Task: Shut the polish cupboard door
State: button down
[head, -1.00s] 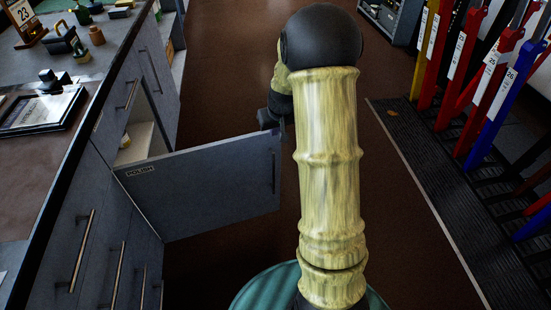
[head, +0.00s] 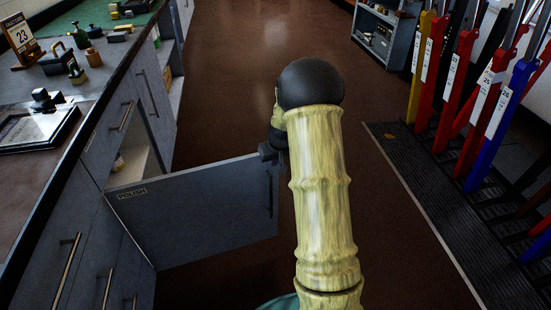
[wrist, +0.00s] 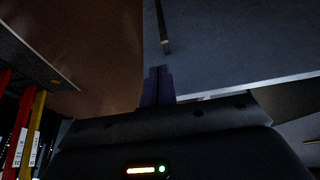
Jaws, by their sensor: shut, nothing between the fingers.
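The grey polish cupboard door (head: 200,210), with a "POLISH" label at its upper hinge-side corner, stands wide open from the counter on the left. Its dark handle (head: 270,192) is near the free edge. Behind it the cupboard's pale inside (head: 138,158) shows, with a small yellowish item in it. My gripper (head: 270,152) is at the door's upper free corner, partly hidden by my arm. In the wrist view my gripper (wrist: 158,85) is shut and empty, its fingers at the door's edge beside the door's face (wrist: 235,45). I cannot tell whether they touch.
The counter (head: 40,185) on the left holds a framed picture, a calendar and several small things. The brown floor (head: 240,60) ahead is clear.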

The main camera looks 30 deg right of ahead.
jog(key=b+x, duration=0.1)
jog(key=x, duration=0.4)
jog(key=shift+f, duration=0.15)
jog(key=shift+w, duration=0.1)
